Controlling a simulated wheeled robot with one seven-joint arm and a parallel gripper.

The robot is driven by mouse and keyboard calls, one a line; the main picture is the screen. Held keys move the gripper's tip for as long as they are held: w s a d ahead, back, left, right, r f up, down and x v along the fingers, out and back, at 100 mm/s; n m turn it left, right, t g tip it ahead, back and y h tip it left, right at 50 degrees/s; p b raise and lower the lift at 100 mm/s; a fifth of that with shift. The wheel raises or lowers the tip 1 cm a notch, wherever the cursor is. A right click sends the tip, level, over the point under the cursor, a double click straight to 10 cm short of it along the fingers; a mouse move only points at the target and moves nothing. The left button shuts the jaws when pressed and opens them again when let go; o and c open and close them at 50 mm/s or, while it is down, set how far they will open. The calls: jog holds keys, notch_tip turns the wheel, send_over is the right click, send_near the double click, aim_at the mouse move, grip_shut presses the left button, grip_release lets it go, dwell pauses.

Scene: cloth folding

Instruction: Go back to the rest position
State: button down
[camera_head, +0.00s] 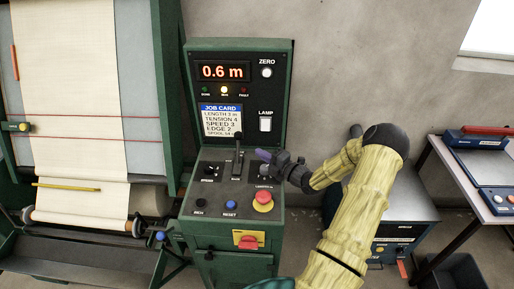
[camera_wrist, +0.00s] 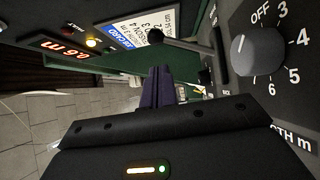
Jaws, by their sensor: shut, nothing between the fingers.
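My gripper (camera_head: 264,155) is at the upper right of the green control console's sloped panel, close above it. Its dark purple fingers (camera_wrist: 157,88) are together and empty. In the wrist view a grey dial (camera_wrist: 257,52) marked OFF and 3 to 6 lies to the right of the fingers, apart from them. A black lever (camera_head: 238,160) stands just left of my gripper in the head view. My yellow arm reaches in from the lower right, bent at a raised elbow. The dial is mostly hidden by my gripper in the head view.
The console display (camera_head: 222,71) reads 0.6 m, with a yellow lamp (camera_head: 224,90) lit below it. A red stop button (camera_head: 263,199) and a blue reset button (camera_head: 230,205) are nearby. A cloth machine (camera_head: 75,150) stands left, a bench (camera_head: 485,180) right.

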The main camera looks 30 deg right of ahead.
jog(key=shift+s+d, duration=0.15)
jog(key=shift+s, duration=0.3)
jog(key=s+a+n+g+y, duration=0.1)
jog(key=s+a+n+g, duration=0.35)
jog(key=a+n, duration=0.3)
jog(key=s+a+r+n+g+y, duration=0.1)
jog(key=s+a+n+g, duration=0.2)
jog(key=a+n+g, duration=0.35)
jog(key=s+a+n+g+y, duration=0.1)
jog(key=s+a+n+g, duration=0.25)
jog(key=a+n, duration=0.55)
jog(key=s+r+n+h, duration=0.4)
jog(key=s+n, duration=0.1)
jog(key=n, duration=0.8)
jog(key=s+r+n+h, duration=0.4)
jog(key=s+n+h, duration=0.1)
jog(key=n, duration=0.8)
jog(key=shift+s+d+r+n, duration=0.15)
jog(key=shift+s+r+n, duration=0.15)
jog(key=shift+s, duration=0.4)
